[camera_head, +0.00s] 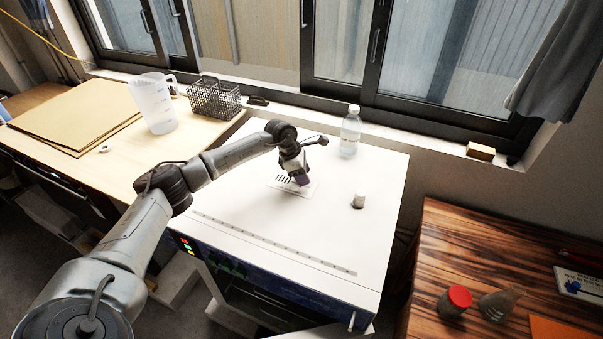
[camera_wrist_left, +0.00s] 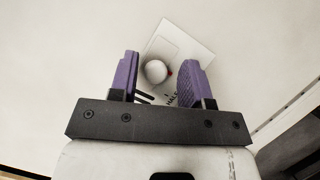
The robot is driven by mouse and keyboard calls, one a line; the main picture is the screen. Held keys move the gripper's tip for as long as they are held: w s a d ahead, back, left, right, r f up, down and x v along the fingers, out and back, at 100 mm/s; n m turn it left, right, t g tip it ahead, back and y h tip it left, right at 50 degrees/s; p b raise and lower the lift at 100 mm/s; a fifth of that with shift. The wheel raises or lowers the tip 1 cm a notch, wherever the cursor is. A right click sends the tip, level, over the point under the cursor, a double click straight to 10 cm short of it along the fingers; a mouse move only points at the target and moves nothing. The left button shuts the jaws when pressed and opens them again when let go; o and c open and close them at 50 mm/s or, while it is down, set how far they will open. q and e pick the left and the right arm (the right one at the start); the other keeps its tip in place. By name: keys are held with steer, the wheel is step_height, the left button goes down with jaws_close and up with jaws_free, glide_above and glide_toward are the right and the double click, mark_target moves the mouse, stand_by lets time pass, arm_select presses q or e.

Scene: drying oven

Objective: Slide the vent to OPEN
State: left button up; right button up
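The drying oven (camera_head: 330,225) is a white box with a flat top. On its top lies the vent plate (camera_head: 285,189), a small pale plate with dark slots, partly hidden by my left gripper in the head view. Lettering that looks like "HALF" shows near the knob. My left gripper (camera_head: 302,180) is over the plate. Its purple fingers (camera_wrist_left: 158,78) are open, one each side of the knob, with gaps showing. My right gripper is out of view.
A clear bottle (camera_head: 349,132) stands at the oven's back edge. A ruler-like strip (camera_head: 270,242) runs along the front. A jug (camera_head: 154,104) and wire basket (camera_head: 214,99) are on the left table.

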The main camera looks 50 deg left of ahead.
arm_select(q)
steer(key=shift+o, duration=0.4)
steer(key=shift+s+a, duration=0.1)
steer(key=shift+a, duration=0.05)
steer(key=p+v, duration=0.1)
steer(key=v, duration=1.2)
steer(key=shift+r, duration=0.4)
